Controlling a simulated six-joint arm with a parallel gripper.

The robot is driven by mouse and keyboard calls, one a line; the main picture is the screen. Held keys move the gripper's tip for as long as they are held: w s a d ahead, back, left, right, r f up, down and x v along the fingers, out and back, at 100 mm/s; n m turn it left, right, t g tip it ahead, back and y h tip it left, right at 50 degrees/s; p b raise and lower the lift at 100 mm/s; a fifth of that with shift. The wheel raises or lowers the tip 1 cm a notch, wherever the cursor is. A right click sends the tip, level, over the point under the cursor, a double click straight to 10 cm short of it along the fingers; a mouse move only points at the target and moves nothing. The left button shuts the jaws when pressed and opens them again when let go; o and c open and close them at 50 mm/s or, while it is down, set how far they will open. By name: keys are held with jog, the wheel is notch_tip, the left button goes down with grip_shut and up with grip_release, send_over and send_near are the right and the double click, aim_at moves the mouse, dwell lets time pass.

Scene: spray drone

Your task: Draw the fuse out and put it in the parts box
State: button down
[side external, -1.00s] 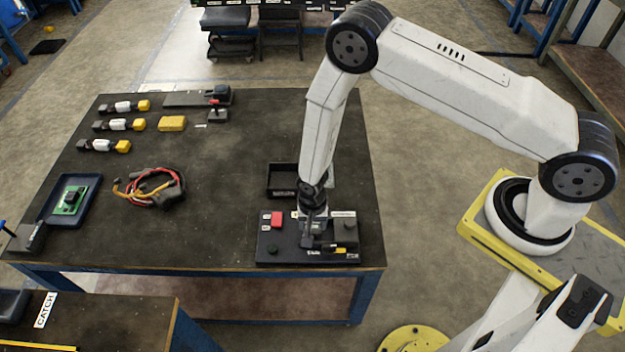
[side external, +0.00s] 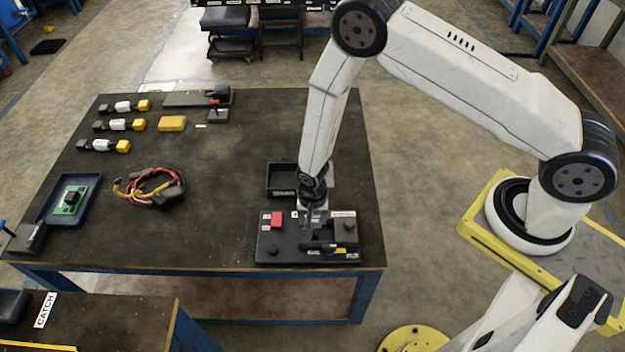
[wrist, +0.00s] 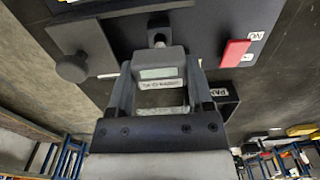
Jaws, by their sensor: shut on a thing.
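The fuse (wrist: 158,72) is a grey block with a pale window and a printed label. In the wrist view it sits between the two fingers of my gripper (wrist: 160,78), which is shut on it. In the side view my gripper (side external: 315,222) points down over the dark panel (side external: 268,258) near the front of the bench, and the fuse is small and hard to make out there. I cannot tell whether the fuse's lower end is clear of the panel. The open black parts box (side external: 281,193) stands just behind the panel; part of it shows in the wrist view (wrist: 224,98).
A red block (side external: 277,219) and a dark block (side external: 345,227) stand on the panel on either side of my gripper. A coiled cable (side external: 150,188) and a tray with a green board (side external: 70,200) lie left. The bench between cable and panel is clear.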

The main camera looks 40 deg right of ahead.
jog(key=shift+r, duration=0.25)
jog(key=shift+r, duration=0.7)
jog(key=shift+r, duration=0.35)
jog(key=w+d+r, duration=0.5)
jog(key=d+r, duration=0.2)
jog(key=d, duration=0.1)
jog(key=shift+w+a+f, duration=0.15)
jog(key=shift+w+f, duration=1.4)
jog(key=shift+w, duration=0.6)
jog(key=shift+w+a+f, duration=0.2)
jog(key=shift+w+f, duration=1.4)
jog(key=shift+w, duration=0.55)
jog(key=shift+w+a+f, duration=0.15)
jog(key=shift+w+f, duration=1.4)
jog(key=shift+w, duration=0.6)
